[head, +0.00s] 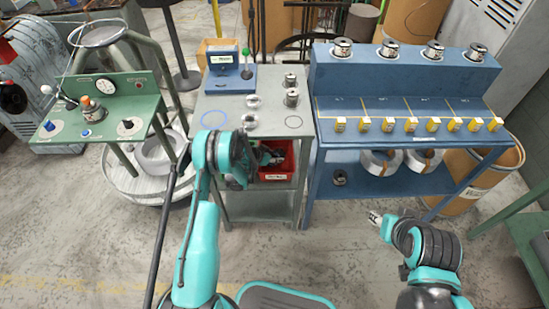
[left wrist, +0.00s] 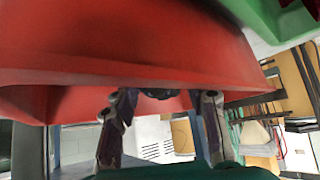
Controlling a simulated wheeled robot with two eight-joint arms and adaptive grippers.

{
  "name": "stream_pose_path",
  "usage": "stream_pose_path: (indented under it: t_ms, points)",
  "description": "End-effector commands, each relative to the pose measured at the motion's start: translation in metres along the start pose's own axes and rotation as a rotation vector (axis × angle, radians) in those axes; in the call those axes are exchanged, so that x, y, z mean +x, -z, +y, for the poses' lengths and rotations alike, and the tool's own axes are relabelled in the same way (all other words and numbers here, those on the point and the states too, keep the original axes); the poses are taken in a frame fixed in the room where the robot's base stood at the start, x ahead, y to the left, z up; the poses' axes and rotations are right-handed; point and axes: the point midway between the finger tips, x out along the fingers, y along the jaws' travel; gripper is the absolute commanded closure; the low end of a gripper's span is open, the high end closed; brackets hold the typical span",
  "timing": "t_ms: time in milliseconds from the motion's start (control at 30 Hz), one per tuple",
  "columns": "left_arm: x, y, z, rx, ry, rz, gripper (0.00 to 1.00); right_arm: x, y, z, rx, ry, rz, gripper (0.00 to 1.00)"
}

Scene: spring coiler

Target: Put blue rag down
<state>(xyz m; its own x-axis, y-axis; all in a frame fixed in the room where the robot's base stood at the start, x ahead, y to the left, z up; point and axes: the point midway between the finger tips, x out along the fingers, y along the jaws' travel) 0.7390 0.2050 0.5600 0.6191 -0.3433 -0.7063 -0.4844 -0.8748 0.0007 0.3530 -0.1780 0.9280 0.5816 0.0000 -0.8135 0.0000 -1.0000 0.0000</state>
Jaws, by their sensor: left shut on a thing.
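My left gripper (head: 262,156) reaches down at the front of the grey table, at the red bin (head: 276,176) under its top. In the left wrist view its two fingers (left wrist: 162,125) stand apart beside the red bin wall (left wrist: 120,45), which fills the upper part. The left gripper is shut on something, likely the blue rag. Only a small dark bit (left wrist: 157,94) shows between the fingers, and no clear blue cloth can be made out. My right gripper (head: 376,218) is over the floor, away from the tables; its opening is too small to judge.
The grey table (head: 256,103) carries a blue device (head: 230,72), metal spools and ring marks. A blue bench (head: 400,90) with spools and yellow tags stands at right. A green control panel (head: 105,105) stands at left.

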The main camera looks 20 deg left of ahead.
Motion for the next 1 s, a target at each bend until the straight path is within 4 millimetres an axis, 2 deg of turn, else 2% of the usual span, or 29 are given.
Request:
stream_pose_path:
  t_ms: [567,600,667,1000]
  points:
    - [0.008,-0.0081,0.0001,0.0,0.0,0.0,0.82,-0.0004,0.0003,0.0,0.0,0.0,0.0,0.6]
    - [0.008,-0.0081,0.0001,0.0,0.0,0.0,0.48,-0.0004,0.0003,0.0,0.0,0.0,0.0,0.6]
    - [0.008,-0.0081,0.0001,0.0,0.0,0.0,0.36,-0.0004,0.0003,0.0,0.0,0.0,0.0,0.6]
    - [0.0057,-0.006,-0.0005,0.0,0.001,0.0,0.36,-0.0004,0.0003,0.0,0.0,0.0,0.0,0.6]
